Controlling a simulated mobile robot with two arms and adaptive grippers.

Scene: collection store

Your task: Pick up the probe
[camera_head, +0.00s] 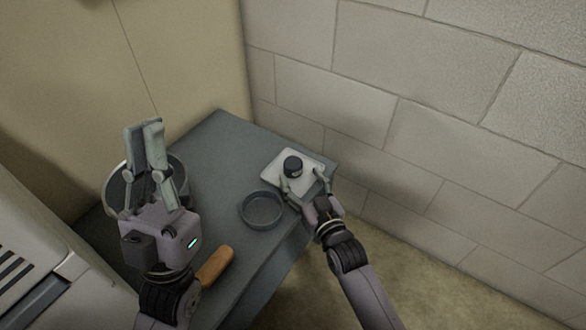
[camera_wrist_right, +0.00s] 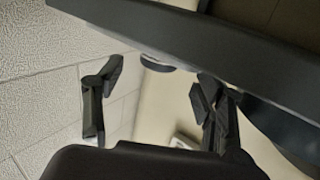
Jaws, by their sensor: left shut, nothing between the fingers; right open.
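I cannot tell for sure which thing is the probe. A short black cylinder (camera_head: 293,166) stands on a pale square plate (camera_head: 284,157) near the right corner of the grey table. My right gripper (camera_head: 304,182) is open at the plate's near edge, its fingers apart and the cylinder beyond them. In the right wrist view the open fingers (camera_wrist_right: 155,98) show nothing clearly between them, and a dark rounded edge shows just above. My left gripper (camera_head: 145,128) is shut and empty, raised in front of a round metal vessel (camera_head: 116,188).
A shallow round grey dish (camera_head: 262,209) sits mid-table, left of my right gripper. A wooden handle-like piece (camera_head: 215,265) lies near the front edge, partly behind my left arm. A block wall (camera_head: 420,120) rises close behind and right of the grey table (camera_head: 218,140).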

